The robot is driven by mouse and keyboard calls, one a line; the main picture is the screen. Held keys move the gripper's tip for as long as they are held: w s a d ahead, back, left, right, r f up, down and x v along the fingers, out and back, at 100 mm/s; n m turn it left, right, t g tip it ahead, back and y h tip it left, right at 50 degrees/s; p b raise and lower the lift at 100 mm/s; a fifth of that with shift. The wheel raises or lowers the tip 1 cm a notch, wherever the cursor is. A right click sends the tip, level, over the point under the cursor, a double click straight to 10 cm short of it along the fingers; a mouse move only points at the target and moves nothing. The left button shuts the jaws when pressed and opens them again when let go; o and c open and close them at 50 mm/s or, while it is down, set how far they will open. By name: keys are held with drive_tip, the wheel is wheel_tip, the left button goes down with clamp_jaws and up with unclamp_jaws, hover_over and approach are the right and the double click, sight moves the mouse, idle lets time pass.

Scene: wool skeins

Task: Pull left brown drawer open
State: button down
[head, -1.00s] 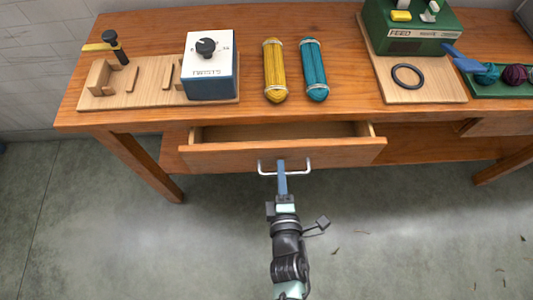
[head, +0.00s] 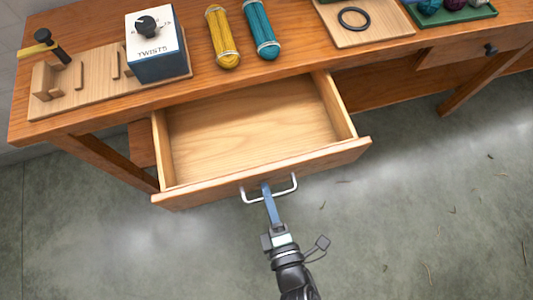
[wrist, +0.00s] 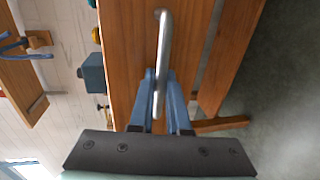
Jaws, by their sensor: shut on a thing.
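The left brown drawer (head: 330,154) is pulled well out from the table, and its pale wooden inside is bare. Its silver bar handle (head: 291,187) is on the drawer front; it also shows in the wrist view (wrist: 163,45). My gripper (head: 267,188) is shut on the handle, near the bar's middle. In the wrist view the two blue fingers (wrist: 161,95) lie on both sides of the bar.
On the wooden table (head: 290,50) stand a white and blue twist box (head: 155,48) on a wooden board (head: 95,95), a yellow skein (head: 222,38) and a teal skein (head: 261,30). A black ring (head: 354,17) lies at the right. A second drawer (head: 470,48) has a dark knob. Open floor lies in front.

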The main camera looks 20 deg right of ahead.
drive_tip(key=c, duration=0.9)
unclamp_jaws()
drive_tip(key=v, duration=1.3)
